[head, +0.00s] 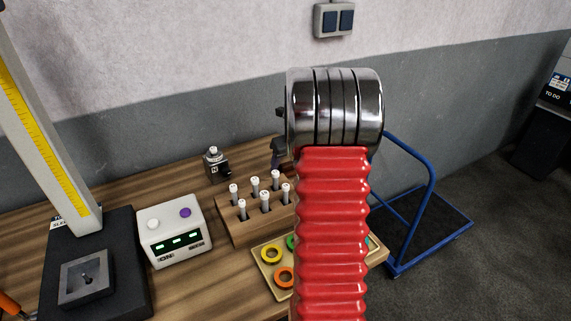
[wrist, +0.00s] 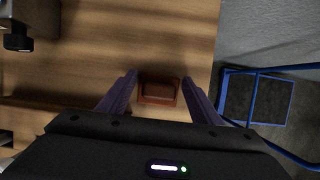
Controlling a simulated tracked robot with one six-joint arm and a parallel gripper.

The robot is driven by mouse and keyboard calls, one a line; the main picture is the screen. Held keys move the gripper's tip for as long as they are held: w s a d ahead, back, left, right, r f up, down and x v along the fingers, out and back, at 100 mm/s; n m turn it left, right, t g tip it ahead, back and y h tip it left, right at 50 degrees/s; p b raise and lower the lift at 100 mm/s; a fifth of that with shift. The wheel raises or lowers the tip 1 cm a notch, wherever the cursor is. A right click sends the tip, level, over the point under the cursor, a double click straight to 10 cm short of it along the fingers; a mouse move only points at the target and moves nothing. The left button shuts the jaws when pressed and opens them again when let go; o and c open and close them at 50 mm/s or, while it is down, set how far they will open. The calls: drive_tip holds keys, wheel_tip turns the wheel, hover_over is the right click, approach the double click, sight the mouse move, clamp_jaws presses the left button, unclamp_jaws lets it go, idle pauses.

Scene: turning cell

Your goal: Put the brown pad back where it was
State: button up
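The brown pad (wrist: 158,90) lies in the wrist view on the wooden bench (wrist: 140,40), close to the bench's right edge. It appears as a reddish-brown block with a darker raised middle. My gripper (wrist: 160,76) is open, with one purple finger to each side of the pad and a visible gap on both sides. Whether the fingertips are level with the pad or above it, I cannot tell. In the head view my red-sleeved arm hides the pad and most or all of the gripper.
On the bench stand a white control box (head: 174,231), a wooden rack (head: 239,229) with several white-topped pins, a tray (head: 262,264) of coloured rings, a small dark device (head: 215,165) and a tall gauge stand (head: 50,130). A blue trolley (head: 428,225) stands on the floor to the right.

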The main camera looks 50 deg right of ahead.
drive_tip(key=shift+o, duration=1.1)
drive_tip(key=shift+r, duration=0.25)
drive_tip(key=v, duration=1.1)
drive_tip(key=shift+r, duration=0.35)
drive_tip(key=shift+s, duration=0.15)
